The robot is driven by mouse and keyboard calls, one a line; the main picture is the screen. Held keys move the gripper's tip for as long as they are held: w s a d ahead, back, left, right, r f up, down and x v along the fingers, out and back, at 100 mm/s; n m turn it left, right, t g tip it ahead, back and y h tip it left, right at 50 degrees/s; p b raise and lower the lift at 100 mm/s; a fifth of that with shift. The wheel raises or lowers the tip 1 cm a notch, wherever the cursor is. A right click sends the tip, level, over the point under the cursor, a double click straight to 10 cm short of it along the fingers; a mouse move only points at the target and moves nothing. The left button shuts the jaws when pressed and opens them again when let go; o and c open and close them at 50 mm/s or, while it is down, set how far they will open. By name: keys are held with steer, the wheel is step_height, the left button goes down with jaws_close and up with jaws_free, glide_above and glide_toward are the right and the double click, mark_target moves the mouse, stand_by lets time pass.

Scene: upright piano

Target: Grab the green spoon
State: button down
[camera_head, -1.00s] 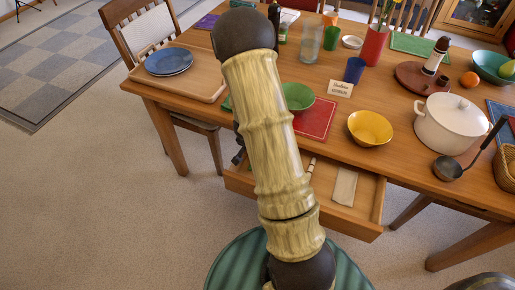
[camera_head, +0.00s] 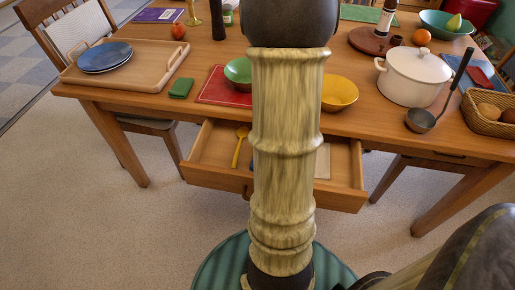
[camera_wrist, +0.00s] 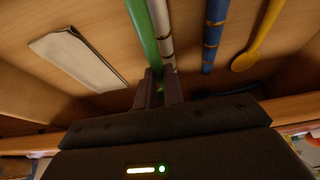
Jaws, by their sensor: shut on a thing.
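In the wrist view a long green handle, the green spoon (camera_wrist: 144,35), runs down to my gripper (camera_wrist: 160,88). Its near end lies between the two dark fingers, which are shut on it; its far end is out of the frame. A pale banded handle (camera_wrist: 161,22) lies close along its right side, its end near the right finger. All are in the open drawer (camera_head: 200,152). In the head view my arm hides the gripper and the green spoon.
A blue gold-banded handle (camera_wrist: 213,38) and a yellow spoon (camera_wrist: 259,36) lie to the right in the drawer. A folded cloth (camera_wrist: 78,58) lies left. Above is the table (camera_head: 130,98) with a green bowl (camera_head: 238,72), yellow bowl (camera_head: 340,93) and white pot (camera_head: 413,78).

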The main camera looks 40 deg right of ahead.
steer(key=s+d+b, duration=0.4)
steer(key=s+b, duration=0.1)
steer(key=s+d+b, duration=0.2)
steer(key=s+b, duration=0.1)
steer(key=shift+s+d+f, duration=0.25)
steer(key=shift+d, duration=0.05)
steer(key=shift+s+d+r, duration=0.25)
steer(key=shift+s+d, duration=0.1)
steer(key=shift+s, duration=0.1)
steer(key=shift+w, duration=0.1)
